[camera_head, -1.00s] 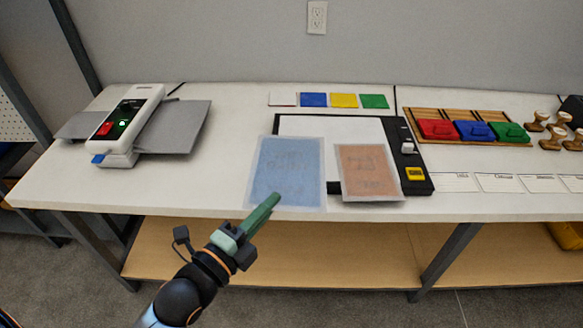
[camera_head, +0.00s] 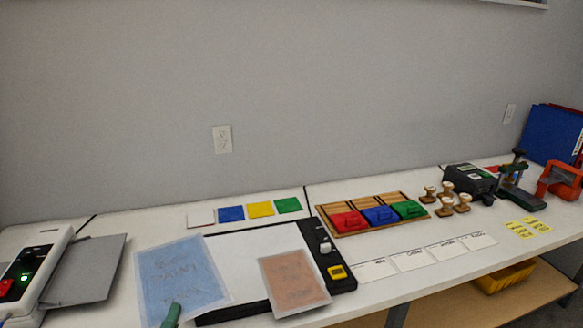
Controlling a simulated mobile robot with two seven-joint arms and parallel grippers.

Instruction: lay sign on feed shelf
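A blue sign in a clear pouch (camera_head: 180,268) is at the lower left, its right side over the left edge of a black-framed white board (camera_head: 203,319). The green fingertips of my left gripper (camera_head: 172,316) show at its near edge and look closed on it; the rest of this gripper is below the picture. I cannot tell how high the sign is. The laminator (camera_head: 30,270) stands at the left edge, partly cut off, with a green light. Its grey feed shelf (camera_head: 85,268) sticks out toward the sign. My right gripper is not in view.
An orange sheet (camera_head: 293,280) lies over the board's near part. Coloured squares (camera_head: 260,209) lie behind it. A wooden rack with coloured ink pads (camera_head: 345,222), stamps (camera_head: 445,196) and label cards (camera_head: 410,259) are to the right. A narrow strip of bare table separates shelf and sign.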

